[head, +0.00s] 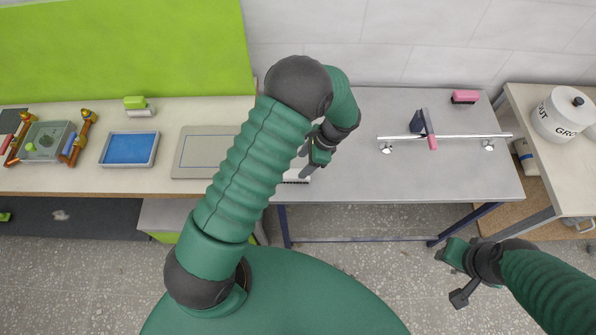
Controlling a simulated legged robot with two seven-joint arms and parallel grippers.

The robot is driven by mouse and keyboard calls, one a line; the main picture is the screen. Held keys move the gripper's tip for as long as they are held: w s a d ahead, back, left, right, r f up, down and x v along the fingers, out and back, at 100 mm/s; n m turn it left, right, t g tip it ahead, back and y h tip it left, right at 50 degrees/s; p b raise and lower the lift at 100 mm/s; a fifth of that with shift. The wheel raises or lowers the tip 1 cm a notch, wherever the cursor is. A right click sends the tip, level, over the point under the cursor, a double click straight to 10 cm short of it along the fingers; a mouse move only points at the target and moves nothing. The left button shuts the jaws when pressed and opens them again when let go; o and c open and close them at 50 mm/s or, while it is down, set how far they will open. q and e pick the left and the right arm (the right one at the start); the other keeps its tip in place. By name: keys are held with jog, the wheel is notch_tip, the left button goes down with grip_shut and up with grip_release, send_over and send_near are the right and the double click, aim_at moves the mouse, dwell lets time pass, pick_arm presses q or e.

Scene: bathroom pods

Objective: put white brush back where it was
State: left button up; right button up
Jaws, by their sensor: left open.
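My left gripper (308,162) is open over the left part of the grey metal table (375,180). A small white thing with a dark lower edge (296,179), possibly the white brush, lies just below its fingertips at the table's left front edge. My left arm hides part of it, and I cannot tell whether the fingers touch it. My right gripper (456,275) hangs over the floor in front of the table, with its fingers apart and nothing seen between them.
A chrome bar (465,136) with a dark and pink thing (424,124) across it lies on the grey table. A pink brush (465,97) is behind it. The left bench holds a grey frame (190,152), blue tray (129,149) and green-white brush (136,104). A white canister (560,115) stands right.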

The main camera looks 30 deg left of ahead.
pick_arm(q)
jog(key=s+d+r+n+t+h, duration=0.4)
jog(key=s+r+n+t, duration=0.1)
jog(key=s+r+n, duration=0.6)
notch_tip(320, 180, up, 3)
jog(key=shift+s+f+n, duration=0.15)
jog(key=shift+s+n, duration=0.05)
jog(key=shift+n, duration=0.2)
jog(key=shift+w, duration=0.1)
jog(key=shift+a, duration=0.15)
